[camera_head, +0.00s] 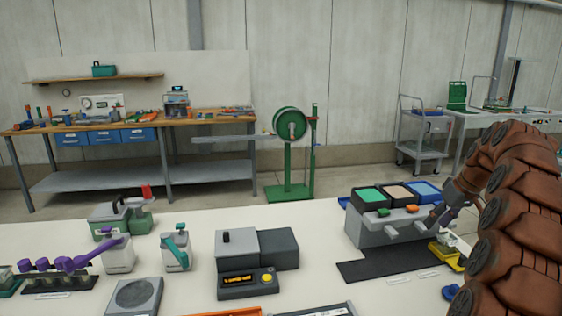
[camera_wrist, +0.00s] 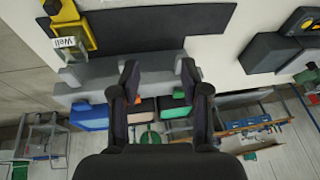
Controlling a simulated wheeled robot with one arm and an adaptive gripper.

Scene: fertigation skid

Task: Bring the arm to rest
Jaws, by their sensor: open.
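My arm, in a ribbed brown sleeve, reaches in from the right of the head view. My gripper (camera_head: 432,217) is over the right part of the grey three-bin unit (camera_head: 370,232), small and partly lost against it. In the wrist view my gripper (camera_wrist: 158,68) is open, its two dark fingers apart with nothing held between them. The grey unit (camera_wrist: 100,72) lies behind the fingertips in that view. Whether the fingers touch the unit cannot be told.
The unit has green (camera_head: 370,196), peach (camera_head: 397,193) and blue (camera_head: 424,190) bins, with a dark mat (camera_head: 375,267) in front. A yellow holder (camera_head: 447,256) stands near my arm. A grey device (camera_head: 238,250), bottles (camera_head: 177,250) and purple-handled tools (camera_head: 75,263) occupy the table's left and middle.

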